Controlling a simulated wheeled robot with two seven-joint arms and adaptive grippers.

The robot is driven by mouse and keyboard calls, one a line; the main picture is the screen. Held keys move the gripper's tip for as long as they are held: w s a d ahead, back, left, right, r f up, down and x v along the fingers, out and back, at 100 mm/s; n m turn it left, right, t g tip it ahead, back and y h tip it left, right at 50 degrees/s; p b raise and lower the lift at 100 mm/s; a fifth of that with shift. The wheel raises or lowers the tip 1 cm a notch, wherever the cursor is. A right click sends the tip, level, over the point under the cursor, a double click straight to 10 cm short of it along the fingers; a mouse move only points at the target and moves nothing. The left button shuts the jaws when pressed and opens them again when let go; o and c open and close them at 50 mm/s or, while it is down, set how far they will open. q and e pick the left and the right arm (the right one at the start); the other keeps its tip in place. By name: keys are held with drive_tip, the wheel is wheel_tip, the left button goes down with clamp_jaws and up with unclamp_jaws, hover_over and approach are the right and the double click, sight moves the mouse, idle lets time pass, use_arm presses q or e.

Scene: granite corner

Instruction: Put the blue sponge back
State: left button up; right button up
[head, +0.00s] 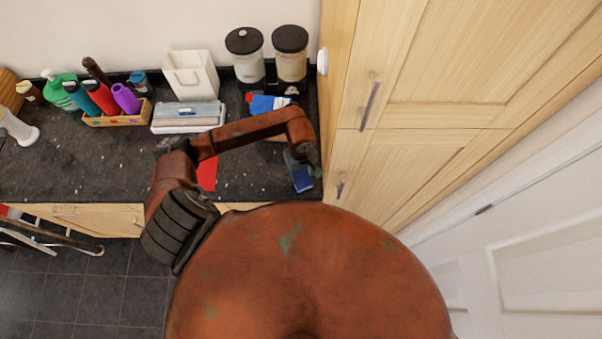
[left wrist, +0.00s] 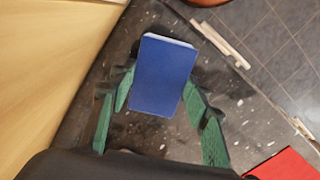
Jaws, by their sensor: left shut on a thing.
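The blue sponge (head: 302,178) is at the right end of the dark counter, near the front edge. In the left wrist view the sponge (left wrist: 163,75) is a blue block with a pale end, between the two green fingers. My left gripper (left wrist: 160,88) is shut on it; in the head view the gripper (head: 299,163) is partly hidden by its wrist. I cannot tell whether the sponge touches the counter. A blue and red item (head: 268,103) lies at the back, partly behind my arm. My right gripper is not in view.
A red flat item (head: 208,173) lies on the counter (head: 95,168) beneath my arm. Two canisters (head: 290,55), a white bin (head: 190,73), a grey-white box (head: 187,116) and a bottle caddy (head: 115,118) stand behind. A tall wooden cabinet (head: 345,160) closes the right side.

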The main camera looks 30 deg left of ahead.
use_arm(q)
drive_tip(key=shift+f, duration=0.2)
drive_tip(key=shift+w+f+b, duration=0.1)
drive_tip(key=shift+f+b, duration=0.05)
drive_tip(key=shift+b, duration=0.15)
drive_tip(key=o, duration=1.1)
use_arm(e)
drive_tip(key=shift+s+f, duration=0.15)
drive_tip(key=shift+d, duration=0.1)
